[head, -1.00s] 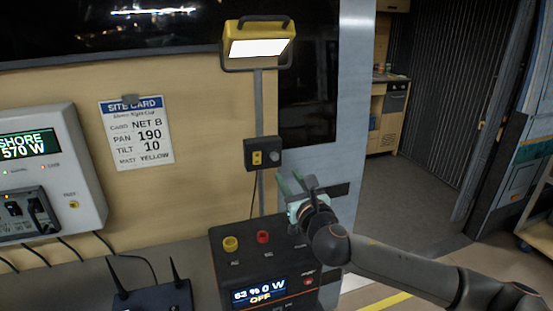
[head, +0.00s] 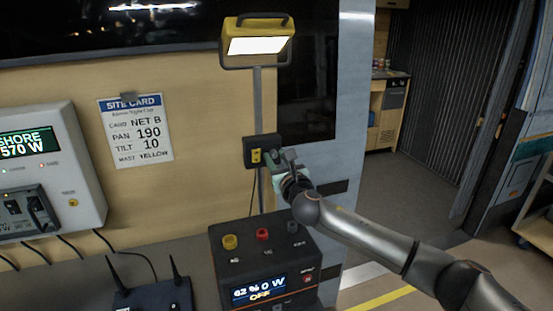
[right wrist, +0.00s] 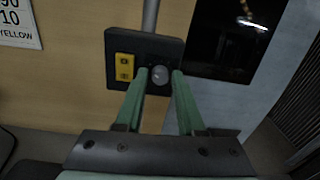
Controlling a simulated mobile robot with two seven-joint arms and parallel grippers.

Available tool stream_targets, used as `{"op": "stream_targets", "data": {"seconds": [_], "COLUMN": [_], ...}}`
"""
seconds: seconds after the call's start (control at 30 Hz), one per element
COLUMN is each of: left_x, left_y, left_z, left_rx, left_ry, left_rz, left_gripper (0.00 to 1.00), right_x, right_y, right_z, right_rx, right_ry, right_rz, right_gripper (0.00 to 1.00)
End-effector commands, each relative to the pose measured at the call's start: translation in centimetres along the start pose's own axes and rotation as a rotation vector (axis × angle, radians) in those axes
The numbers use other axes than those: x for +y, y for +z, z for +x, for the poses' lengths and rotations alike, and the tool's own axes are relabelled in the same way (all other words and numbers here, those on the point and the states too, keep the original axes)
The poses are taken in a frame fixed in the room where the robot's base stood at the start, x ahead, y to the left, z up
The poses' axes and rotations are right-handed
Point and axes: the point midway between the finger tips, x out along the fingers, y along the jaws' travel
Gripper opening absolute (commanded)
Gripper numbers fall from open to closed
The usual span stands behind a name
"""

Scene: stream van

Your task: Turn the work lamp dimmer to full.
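The work lamp (head: 258,46) is a yellow-framed lamp with a lit white panel, on a grey pole at the wall. Below it on the pole is a dark control box (head: 249,143) with a yellow switch (head: 256,156). In the right wrist view the box (right wrist: 116,41) carries the yellow switch (right wrist: 124,67) and a round grey dimmer knob (right wrist: 160,75). My right gripper (right wrist: 160,72) is open, its green fingers either side of the knob. Whether they touch it I cannot tell. In the head view the gripper (head: 283,158) hides the knob. My left gripper is out of view.
A black power unit (head: 228,262) with a lit display stands below the lamp pole. A black antenna box (head: 150,297) and a grey shore-power panel (head: 85,160) are to the left. A site card (head: 136,131) hangs on the wall. The doorway at right is open.

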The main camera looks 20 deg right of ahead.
Motion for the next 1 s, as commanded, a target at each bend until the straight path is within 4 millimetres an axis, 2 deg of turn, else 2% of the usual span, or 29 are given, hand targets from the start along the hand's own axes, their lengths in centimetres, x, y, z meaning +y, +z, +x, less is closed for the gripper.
{"op": "stream_targets", "data": {"seconds": [0.13,0.47,1.0], "left_x": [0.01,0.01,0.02], "left_y": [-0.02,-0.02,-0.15], "left_z": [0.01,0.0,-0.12], "left_rx": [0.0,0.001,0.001], "left_ry": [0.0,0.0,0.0], "left_rz": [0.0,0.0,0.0], "left_gripper": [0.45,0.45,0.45], "right_x": [-0.01,-0.04,-0.05], "right_y": [0.0,-0.03,-0.08], "right_z": [-0.01,-0.03,-0.04], "right_rx": [0.0,0.001,0.003], "right_ry": [0.0,-0.001,-0.002], "right_rz": [0.0,0.0,0.032], "right_gripper": [0.36,0.0,0.0]}}
